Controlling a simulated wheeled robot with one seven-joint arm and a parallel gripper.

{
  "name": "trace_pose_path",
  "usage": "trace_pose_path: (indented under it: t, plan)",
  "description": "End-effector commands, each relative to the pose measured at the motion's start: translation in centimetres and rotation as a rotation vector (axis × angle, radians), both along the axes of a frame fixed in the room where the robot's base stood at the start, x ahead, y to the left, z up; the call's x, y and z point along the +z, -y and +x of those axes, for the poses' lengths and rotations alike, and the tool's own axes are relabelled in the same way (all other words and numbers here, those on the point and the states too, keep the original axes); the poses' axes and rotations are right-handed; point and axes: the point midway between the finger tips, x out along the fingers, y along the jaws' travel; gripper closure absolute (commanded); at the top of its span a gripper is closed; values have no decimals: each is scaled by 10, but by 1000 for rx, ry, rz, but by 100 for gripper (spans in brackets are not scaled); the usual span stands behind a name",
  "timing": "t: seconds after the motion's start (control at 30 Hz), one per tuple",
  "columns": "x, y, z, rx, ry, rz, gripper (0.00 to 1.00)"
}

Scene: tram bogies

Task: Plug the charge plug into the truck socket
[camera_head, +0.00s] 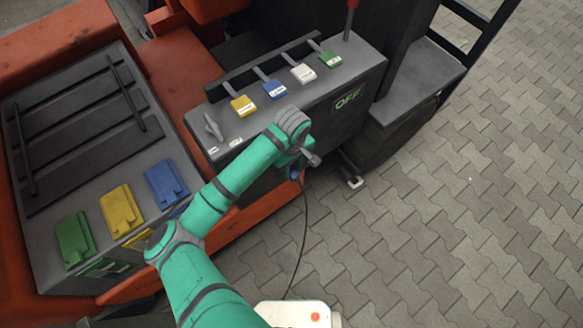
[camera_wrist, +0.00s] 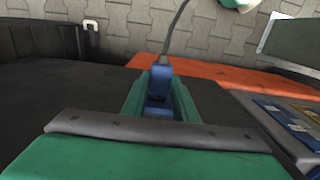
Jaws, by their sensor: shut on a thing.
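My gripper (camera_wrist: 159,92) is shut on the blue charge plug (camera_wrist: 160,78), which sits between its green fingers in the wrist view. A dark cable (camera_wrist: 176,30) runs from the plug toward the top of that view. In the head view the plug (camera_head: 295,173) shows as a small blue patch below my wrist, low beside the truck's side. The cable (camera_head: 304,235) hangs from it toward the paving. The truck (camera_head: 185,75) is orange with dark grey parts. I cannot make out the truck socket; whether the plug touches anything is hidden.
A grey console (camera_head: 350,72) with yellow, blue, white and green tags and an "OFF" display is beside my wrist. A grey box (camera_head: 75,195) with green, yellow and blue flaps is at left. Open paving (camera_head: 450,230) lies right.

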Motion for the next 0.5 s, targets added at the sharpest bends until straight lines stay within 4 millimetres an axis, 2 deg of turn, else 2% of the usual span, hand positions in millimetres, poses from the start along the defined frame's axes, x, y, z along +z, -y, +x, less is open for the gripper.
trace_pose_path:
  t: [0.5]
  plan:
    - [0,-4,6,-1,0,0,94]
